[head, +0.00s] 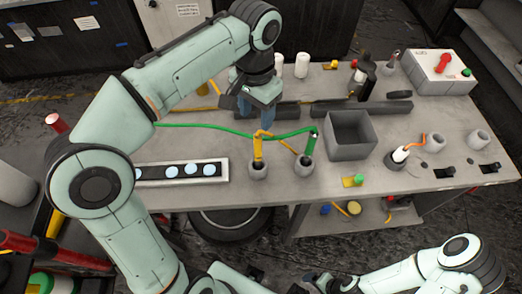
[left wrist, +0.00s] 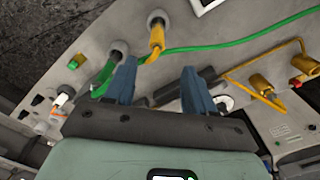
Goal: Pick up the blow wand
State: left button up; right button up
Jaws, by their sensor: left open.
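A yellow-handled wand (head: 258,148) and a green-handled wand (head: 309,143) stand in two grey round holders on the bench. I cannot tell for sure which is the blow wand. A green hose (head: 200,127) runs left from the green wand. The left wrist view also shows the yellow handle (left wrist: 157,40) and the green handle (left wrist: 105,72). My left gripper (head: 247,104) is open and empty, above the bench behind the yellow wand.
A grey open bin (head: 350,128) stands right of the wands. A tray with pale discs (head: 181,182) lies to the left. Dark rolls (head: 362,108) lie behind. A white-topped bottle in a holder (head: 397,158) and a white box (head: 438,80) are at right.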

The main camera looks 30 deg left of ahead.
aim_at(258, 135)
pick_arm(q)
jog(key=f, duration=0.4)
jog(key=shift+s+f+b, duration=0.2)
jog(key=shift+s+b, duration=0.05)
jog(key=shift+b, duration=0.15)
jog(key=shift+w+f, duration=0.15)
jog(key=shift+f, duration=0.35)
notch_tip(258, 135, down, 5)
jog(key=shift+d+r+b, duration=0.15)
jog(key=shift+r+b, duration=0.05)
jog(key=shift+b, duration=0.3)
grip_shut()
pick_arm(e)
jog(key=s+f, duration=0.1)
jog(key=f, duration=0.1)
jog(key=shift+s+f, duration=0.35)
jog(key=shift+s, duration=0.05)
